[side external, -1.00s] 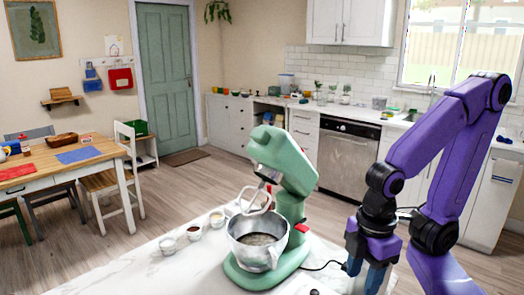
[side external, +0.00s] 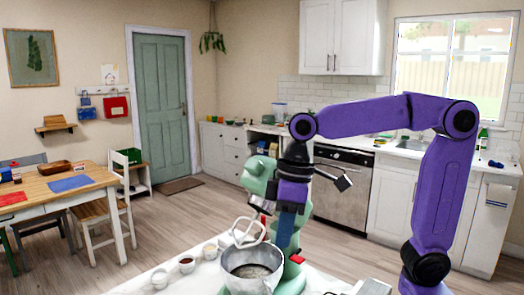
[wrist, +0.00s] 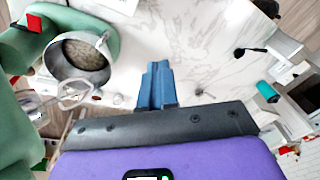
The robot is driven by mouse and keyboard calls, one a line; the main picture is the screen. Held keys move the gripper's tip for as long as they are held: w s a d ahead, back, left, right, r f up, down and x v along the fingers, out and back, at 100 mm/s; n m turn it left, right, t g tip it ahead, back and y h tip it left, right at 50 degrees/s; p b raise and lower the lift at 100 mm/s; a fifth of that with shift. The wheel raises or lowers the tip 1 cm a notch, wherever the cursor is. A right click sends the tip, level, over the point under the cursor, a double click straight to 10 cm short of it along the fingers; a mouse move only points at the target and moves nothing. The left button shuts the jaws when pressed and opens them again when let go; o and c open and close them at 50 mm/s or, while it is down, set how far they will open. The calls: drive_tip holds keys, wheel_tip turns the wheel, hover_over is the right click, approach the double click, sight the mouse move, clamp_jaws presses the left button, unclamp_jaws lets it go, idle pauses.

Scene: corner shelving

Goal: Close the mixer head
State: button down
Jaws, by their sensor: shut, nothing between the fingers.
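The green stand mixer (side external: 258,177) stands on the white marble counter, its head tilted up. It is partly hidden behind my arm in the side view. Its metal bowl (side external: 252,266) sits on the base, with the pale beater (side external: 247,233) hanging from the raised head above it. My gripper (side external: 283,240), with blue fingers, points down in front of the mixer at the right of the bowl in the side view. In the wrist view my gripper (wrist: 157,72) is shut and empty over the counter, and the bowl (wrist: 82,60) and green head (wrist: 12,110) lie to its left.
Small ingredient bowls (side external: 187,264) stand on the counter left of the mixer. The marble counter (wrist: 185,35) is clear beneath and beyond my fingers in the wrist view. A dark-handled utensil (wrist: 250,52) lies at the right there.

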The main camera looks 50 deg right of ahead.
drive_tip(key=w+d+r+m+t, duration=0.1)
drive_tip(key=w+d+r+m, duration=0.1)
drive_tip(key=w+d+r, duration=0.3)
drive_tip(key=w+d+r+m+t, duration=0.1)
drive_tip(key=w+d+r+m, duration=0.1)
drive_tip(key=w+r, duration=0.5)
drive_tip(key=w+d+r+m+t, duration=0.1)
drive_tip(key=w+d+r+m, duration=0.1)
drive_tip(key=d+r, duration=0.4)
drive_tip(key=w+d+r+m+t, duration=0.1)
drive_tip(key=d+r+m, duration=0.15)
drive_tip(key=d, duration=0.55)
hover_over(262, 167)
drive_tip(key=shift+n, duration=0.25)
drive_tip(key=f, duration=0.6)
drive_tip(key=d+f, duration=0.1)
drive_tip(key=f, duration=0.3)
drive_tip(key=shift+s, duration=0.15)
drive_tip(key=shift+w+a+f, duration=0.2)
drive_tip(key=shift+a+f, duration=0.25)
drive_tip(key=shift+f, duration=0.1)
drive_tip(key=shift+a, duration=0.1)
